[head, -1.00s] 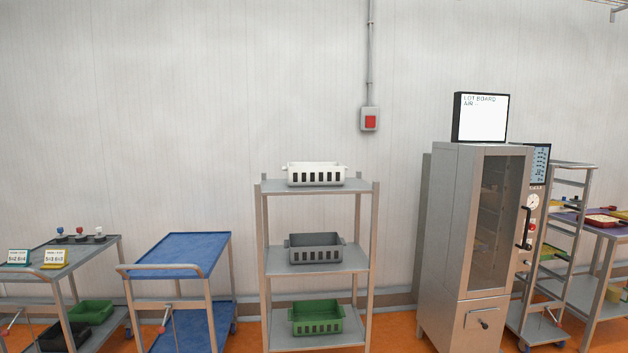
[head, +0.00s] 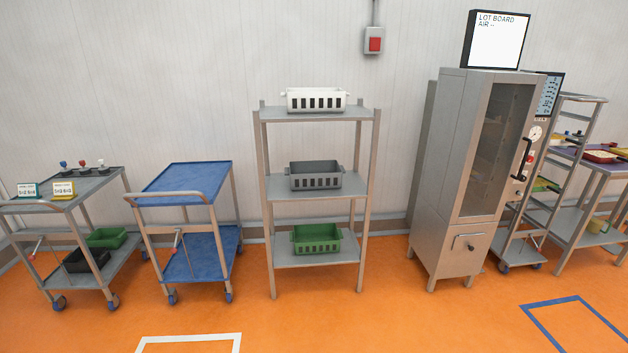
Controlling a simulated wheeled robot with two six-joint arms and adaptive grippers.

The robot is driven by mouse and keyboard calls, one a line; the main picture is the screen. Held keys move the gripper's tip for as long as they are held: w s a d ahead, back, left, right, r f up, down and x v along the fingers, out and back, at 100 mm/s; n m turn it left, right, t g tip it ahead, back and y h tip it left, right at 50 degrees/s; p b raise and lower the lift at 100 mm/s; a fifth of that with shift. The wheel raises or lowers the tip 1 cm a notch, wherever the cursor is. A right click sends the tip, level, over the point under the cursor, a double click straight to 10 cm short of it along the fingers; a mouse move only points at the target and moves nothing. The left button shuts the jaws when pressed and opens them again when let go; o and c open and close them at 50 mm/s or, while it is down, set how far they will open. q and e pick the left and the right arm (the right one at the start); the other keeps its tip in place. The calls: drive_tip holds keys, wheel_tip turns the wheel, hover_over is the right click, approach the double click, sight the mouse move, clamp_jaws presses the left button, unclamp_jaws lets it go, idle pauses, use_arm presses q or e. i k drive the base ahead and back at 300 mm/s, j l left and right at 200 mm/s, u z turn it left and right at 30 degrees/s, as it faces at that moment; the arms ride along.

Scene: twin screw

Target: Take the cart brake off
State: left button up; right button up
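A blue cart (head: 187,178) stands left of centre, with a blue top, a blue lower shelf and castors. A thin lever with a red knob (head: 177,238), perhaps its brake, hangs at its front. A grey cart (head: 88,186) stands at the far left, with a similar red-knobbed lever (head: 36,246). A tall wheeled rack cart (head: 571,150) stands right of the steel cabinet, partly hidden. I cannot tell from this distance whether any brake is on. Neither of my grippers is in view.
A fixed shelf (head: 316,190) holds white, grey and green crates. A steel cabinet (head: 465,180) with a lot board (head: 498,38) on top stands to its right. A table with trays (head: 600,156) is at the far right. The orange floor (head: 330,325) in front is clear.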

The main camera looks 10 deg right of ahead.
sight(174, 250)
drive_tip(key=i+j+z, duration=0.1)
drive_tip(key=i+j, duration=0.5)
drive_tip(key=j, duration=0.15)
drive_tip(key=i+j+z, duration=0.15)
drive_tip(key=i+j, duration=0.45)
drive_tip(key=j, duration=0.25)
drive_tip(key=i+j+z, duration=0.15)
drive_tip(key=j, duration=0.25)
drive_tip(key=i+j, duration=0.35)
drive_tip(key=j, duration=0.15)
drive_tip(key=l+z, duration=0.05)
